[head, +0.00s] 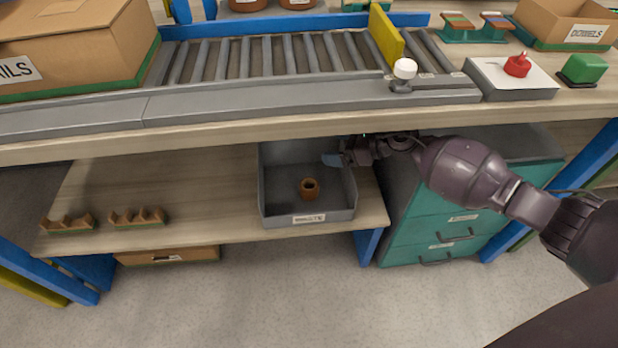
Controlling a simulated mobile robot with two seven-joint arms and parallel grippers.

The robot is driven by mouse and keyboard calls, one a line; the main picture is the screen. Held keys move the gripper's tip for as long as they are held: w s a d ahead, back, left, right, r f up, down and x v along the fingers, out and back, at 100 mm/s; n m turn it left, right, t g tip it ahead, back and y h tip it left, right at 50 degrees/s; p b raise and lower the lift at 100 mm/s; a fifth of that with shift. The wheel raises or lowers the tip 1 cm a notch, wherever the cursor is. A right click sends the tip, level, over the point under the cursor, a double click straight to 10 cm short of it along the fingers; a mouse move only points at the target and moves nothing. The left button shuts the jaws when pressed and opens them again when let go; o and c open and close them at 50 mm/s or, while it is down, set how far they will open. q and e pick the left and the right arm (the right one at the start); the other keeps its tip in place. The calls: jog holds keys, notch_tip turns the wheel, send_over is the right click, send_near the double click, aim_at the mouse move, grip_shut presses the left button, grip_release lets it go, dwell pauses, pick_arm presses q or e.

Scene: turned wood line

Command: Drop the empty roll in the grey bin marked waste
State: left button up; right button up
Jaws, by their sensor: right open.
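The grey bin (276,210) stands on the lower shelf under the bench, with a white label on its front that is too small to read clearly. A small brown hollow roll (310,189) sits inside it on the bin floor, its open end showing. My right gripper (334,160) is open at the bin's back right, above the rim and apart from the roll. Nothing shows between its fingers. My left gripper is not in the view.
The bench edge (230,133) and a roller conveyor (270,58) lie above the shelf. A teal drawer cabinet (450,222) stands right of the bin. Notched wooden racks (137,217) sit at the shelf's left.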

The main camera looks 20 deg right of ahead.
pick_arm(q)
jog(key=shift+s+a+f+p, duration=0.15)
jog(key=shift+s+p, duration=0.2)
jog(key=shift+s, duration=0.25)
pick_arm(e)
jog(key=shift+v, duration=2.75)
pick_arm(q)
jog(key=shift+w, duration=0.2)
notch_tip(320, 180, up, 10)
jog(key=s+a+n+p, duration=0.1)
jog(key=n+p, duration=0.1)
jog(key=p, duration=1.3)
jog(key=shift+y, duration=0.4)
pick_arm(e)
jog(key=s+a+r+n+h, duration=0.1)
jog(key=s+r+n+h, duration=0.1)
jog(key=s+n, duration=0.7)
jog(key=s+a+r+n+t+h, duration=0.1)
jog(key=s+n+h, duration=0.3)
jog(key=s+n, duration=0.5)
jog(key=s+a+r+n+h, duration=0.3)
jog(key=s+n, duration=0.6)
jog(key=s, duration=1.3)
jog(key=shift+n+t+h, duration=0.3)
jog(key=shift+t+h, duration=0.1)
